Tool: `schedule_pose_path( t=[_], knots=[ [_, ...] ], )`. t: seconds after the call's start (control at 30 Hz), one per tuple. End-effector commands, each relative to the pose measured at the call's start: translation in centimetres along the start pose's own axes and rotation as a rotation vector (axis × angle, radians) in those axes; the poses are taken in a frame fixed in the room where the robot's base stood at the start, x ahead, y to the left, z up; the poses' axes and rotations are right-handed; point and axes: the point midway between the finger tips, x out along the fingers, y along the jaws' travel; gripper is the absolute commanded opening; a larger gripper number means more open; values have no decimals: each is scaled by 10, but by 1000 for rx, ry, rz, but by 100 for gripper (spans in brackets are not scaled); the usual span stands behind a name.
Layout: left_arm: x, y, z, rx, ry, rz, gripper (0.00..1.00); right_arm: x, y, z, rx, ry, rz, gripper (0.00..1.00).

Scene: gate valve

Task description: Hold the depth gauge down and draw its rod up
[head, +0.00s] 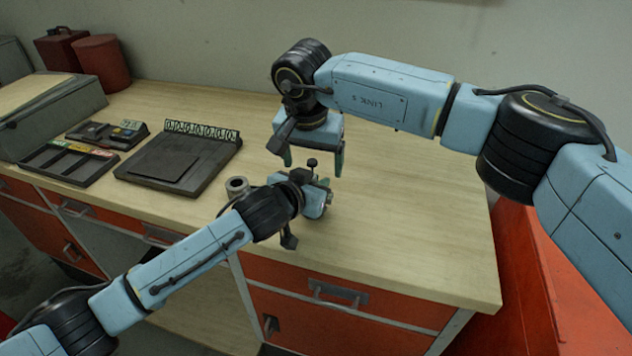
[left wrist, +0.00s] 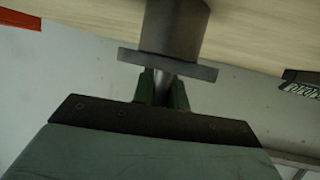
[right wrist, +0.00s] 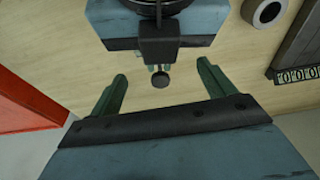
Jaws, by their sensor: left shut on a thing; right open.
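The depth gauge shows in the left wrist view as a grey crossbar (left wrist: 168,66) against the end of a thicker grey cylinder (left wrist: 173,28). My left gripper (left wrist: 163,90) is shut on the gauge's narrow part beside the crossbar. In the head view my left gripper (head: 325,184) hides most of the gauge. The rod's dark round knob (head: 312,162) stands above it, and also shows in the right wrist view (right wrist: 161,81). My right gripper (right wrist: 162,72) is open, pointing down, with a finger on either side of the knob and a gap at both sides. It is empty.
A hollow grey ring (head: 237,186) stands on the wooden bench (head: 420,225), left of the gauge. A dark tray with a number strip (head: 178,165) and a tray of coloured labels (head: 70,160) lie further left. The bench's right side is clear.

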Motion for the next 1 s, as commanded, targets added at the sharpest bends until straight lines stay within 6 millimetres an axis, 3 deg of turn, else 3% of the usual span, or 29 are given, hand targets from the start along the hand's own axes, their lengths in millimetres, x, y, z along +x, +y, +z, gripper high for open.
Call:
schedule_pose_path(
  t=[0.7, 1.0],
  knots=[
    [0, 1, 1, -1, -1, 2, 0, -54, 0, -11, 0, 2, -1, 82],
    [0, 1, 1, -1, -1, 2, 0, -59, 0, -12, 0, 1, 0, 82]
  ],
)
